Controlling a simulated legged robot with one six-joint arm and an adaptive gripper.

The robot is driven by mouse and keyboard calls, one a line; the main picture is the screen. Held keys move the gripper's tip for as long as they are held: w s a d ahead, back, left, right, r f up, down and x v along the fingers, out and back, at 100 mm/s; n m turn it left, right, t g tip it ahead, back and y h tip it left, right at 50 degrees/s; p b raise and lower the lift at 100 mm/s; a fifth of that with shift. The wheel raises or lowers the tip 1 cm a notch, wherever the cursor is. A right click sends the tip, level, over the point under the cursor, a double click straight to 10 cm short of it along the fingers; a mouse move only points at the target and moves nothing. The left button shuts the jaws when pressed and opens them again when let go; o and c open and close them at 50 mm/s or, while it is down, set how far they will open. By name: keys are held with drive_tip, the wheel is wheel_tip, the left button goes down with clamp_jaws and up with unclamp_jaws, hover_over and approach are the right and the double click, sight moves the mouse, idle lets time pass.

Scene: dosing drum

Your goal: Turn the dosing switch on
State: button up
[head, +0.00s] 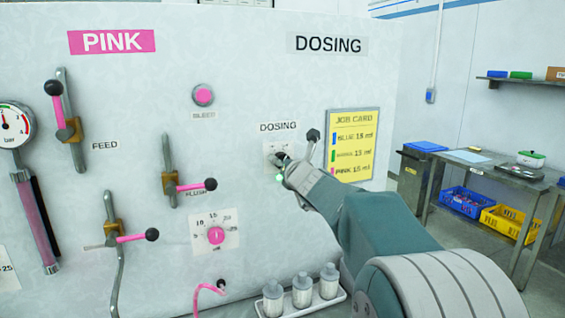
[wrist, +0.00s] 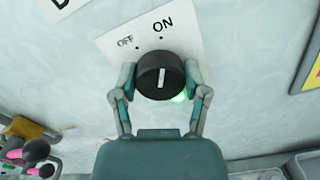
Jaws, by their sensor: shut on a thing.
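The dosing switch is a round black knob (wrist: 160,75) on a white plate (wrist: 125,32), with OFF printed on the left and ON on the right. The white pointer line on the knob points up toward the ON mark in the wrist view. My gripper (wrist: 161,72) is shut on the knob, one finger on each side. A green light glows beside the knob, partly behind the right finger. In the head view my gripper (head: 283,163) reaches the DOSING plate (head: 271,147) and covers most of the switch.
A lever with a black ball (head: 313,135) stands close to the right of my gripper. The yellow job card (head: 353,143) is further right. A tray (head: 337,297) with several bottles is below my arm. Pink-marked levers and a dial (head: 216,236) are on the left.

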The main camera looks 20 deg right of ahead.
drive_tip(key=shift+f, duration=0.1)
idle(0.4)
drive_tip(key=o, duration=1.1)
drive_tip(key=shift+w, duration=0.1)
drive_tip(key=shift+o, duration=0.2)
drive_tip(key=s, duration=1.2)
